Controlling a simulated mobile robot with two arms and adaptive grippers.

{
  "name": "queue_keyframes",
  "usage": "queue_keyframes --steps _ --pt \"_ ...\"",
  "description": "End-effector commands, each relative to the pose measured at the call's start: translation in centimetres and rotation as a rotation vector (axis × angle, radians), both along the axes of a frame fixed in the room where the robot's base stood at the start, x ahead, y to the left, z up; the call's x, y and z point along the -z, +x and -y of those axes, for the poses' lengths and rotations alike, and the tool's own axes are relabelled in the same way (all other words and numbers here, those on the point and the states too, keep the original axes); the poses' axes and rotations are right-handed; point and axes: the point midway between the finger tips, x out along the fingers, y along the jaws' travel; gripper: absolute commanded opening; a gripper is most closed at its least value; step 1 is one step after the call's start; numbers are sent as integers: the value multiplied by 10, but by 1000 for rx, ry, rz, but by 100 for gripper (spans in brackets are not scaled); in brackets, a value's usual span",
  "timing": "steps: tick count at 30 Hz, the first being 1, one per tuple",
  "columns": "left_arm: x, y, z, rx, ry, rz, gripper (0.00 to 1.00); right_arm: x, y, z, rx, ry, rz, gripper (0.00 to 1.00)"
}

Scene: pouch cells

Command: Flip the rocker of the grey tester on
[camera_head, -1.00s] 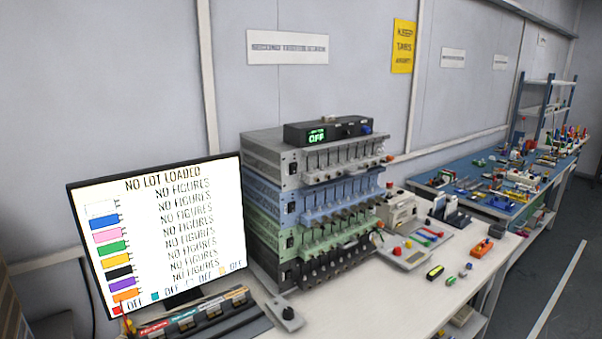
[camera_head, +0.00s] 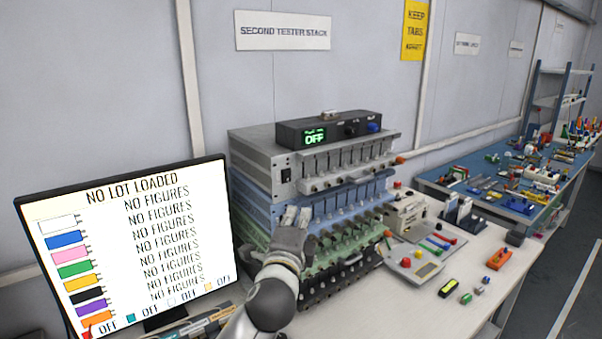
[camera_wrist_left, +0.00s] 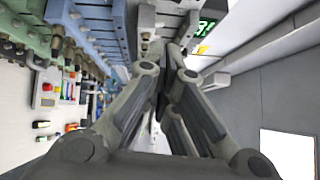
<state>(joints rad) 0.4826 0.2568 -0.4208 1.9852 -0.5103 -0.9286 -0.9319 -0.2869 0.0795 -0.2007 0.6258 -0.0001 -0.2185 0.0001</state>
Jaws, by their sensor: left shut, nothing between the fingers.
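The grey tester (camera_head: 262,148) is the top unit of the stack, with a dark rocker (camera_head: 286,174) at the left end of its front face. I cannot tell which way the rocker is tipped. My left gripper (camera_head: 297,214) is shut and empty, in front of the left end of the blue tester (camera_head: 262,205), a little below the grey tester's rocker. In the left wrist view my shut gripper (camera_wrist_left: 160,68) points toward the stack, with the grey tester (camera_wrist_left: 158,20) ahead of its fingers. My right gripper is not in view.
A black box with a green display reading OFF (camera_head: 315,136) sits on the grey tester. Green (camera_head: 252,235) and black testers lie below the blue one. A monitor (camera_head: 130,240) stands at left. Bench parts lie right of the stack.

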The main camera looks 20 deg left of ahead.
Motion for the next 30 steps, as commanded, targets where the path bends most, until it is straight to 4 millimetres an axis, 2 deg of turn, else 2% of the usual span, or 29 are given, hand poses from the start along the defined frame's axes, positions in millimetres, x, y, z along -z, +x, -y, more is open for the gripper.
queue_keyframes --steps 3,5,8,13,16,20,25,30 --pt "-4 1 1 1 13 9 0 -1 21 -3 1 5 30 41" --pt "-4 1 1 1 14 10 0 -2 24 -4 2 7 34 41" --pt "-4 1 1 1 14 10 0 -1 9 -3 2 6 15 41" --pt "-4 1 1 1 12 9 0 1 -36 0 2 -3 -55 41" --pt "-5 5 0 0 12 9 0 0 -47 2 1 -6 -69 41" --pt "-8 18 -2 -1 12 9 0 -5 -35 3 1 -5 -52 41" --pt "-11 46 -5 -1 11 8 0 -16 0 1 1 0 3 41" --pt "-13 74 -8 -2 12 8 0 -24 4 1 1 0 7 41"
